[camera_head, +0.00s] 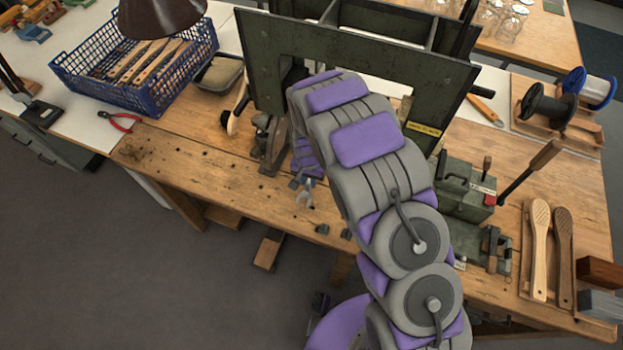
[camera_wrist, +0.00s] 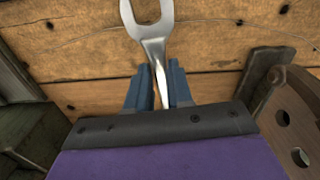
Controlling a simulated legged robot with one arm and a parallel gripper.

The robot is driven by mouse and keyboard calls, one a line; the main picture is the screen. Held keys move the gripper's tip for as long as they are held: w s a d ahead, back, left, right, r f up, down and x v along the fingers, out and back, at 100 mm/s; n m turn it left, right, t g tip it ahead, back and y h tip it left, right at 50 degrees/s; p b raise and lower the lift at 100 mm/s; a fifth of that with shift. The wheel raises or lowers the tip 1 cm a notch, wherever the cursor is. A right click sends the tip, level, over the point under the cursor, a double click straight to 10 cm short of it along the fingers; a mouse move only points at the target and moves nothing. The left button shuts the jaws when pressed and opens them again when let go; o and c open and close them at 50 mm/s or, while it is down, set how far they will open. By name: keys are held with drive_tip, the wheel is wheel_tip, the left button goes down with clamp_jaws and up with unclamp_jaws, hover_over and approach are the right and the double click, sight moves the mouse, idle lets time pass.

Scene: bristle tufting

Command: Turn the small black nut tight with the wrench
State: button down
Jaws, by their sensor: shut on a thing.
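A silver open-ended wrench (camera_wrist: 150,28) shows in the wrist view, its forked jaw pointing up and away from me. My gripper (camera_wrist: 160,80) is shut on the wrench's handle between its two blue fingers. The bench wood lies behind the wrench; I cannot tell the gap between them. In the head view the wrench (camera_head: 309,198) shows beside my gripper (camera_head: 301,183), near the bench's front edge and left of my arm. I cannot make out the small black nut in either view, and my arm hides part of the bench.
A dark green metal frame (camera_head: 350,62) stands behind my arm. A blue crate of wooden brushes (camera_head: 190,62) and red pliers (camera_head: 120,121) are to the left. A green box (camera_head: 465,190) and brush handles (camera_head: 539,250) are to the right. The bench's left front (camera_head: 200,160) is mostly clear.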

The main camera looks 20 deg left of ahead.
drive_tip(key=shift+a+m, duration=0.3)
drive_tip(key=shift+a, duration=0.15)
drive_tip(key=shift+a+m, duration=0.6)
drive_tip(key=shift+a, duration=0.1)
drive_tip(key=shift+w+a+m, duration=0.15)
drive_tip(key=shift+a+m, duration=0.45)
drive_tip(key=shift+d, duration=0.1)
drive_tip(key=shift+d+n+p, duration=0.55)
drive_tip(key=shift+d+n, duration=0.2)
drive_tip(key=shift+n, duration=0.05)
drive_tip(key=shift+r, duration=0.25)
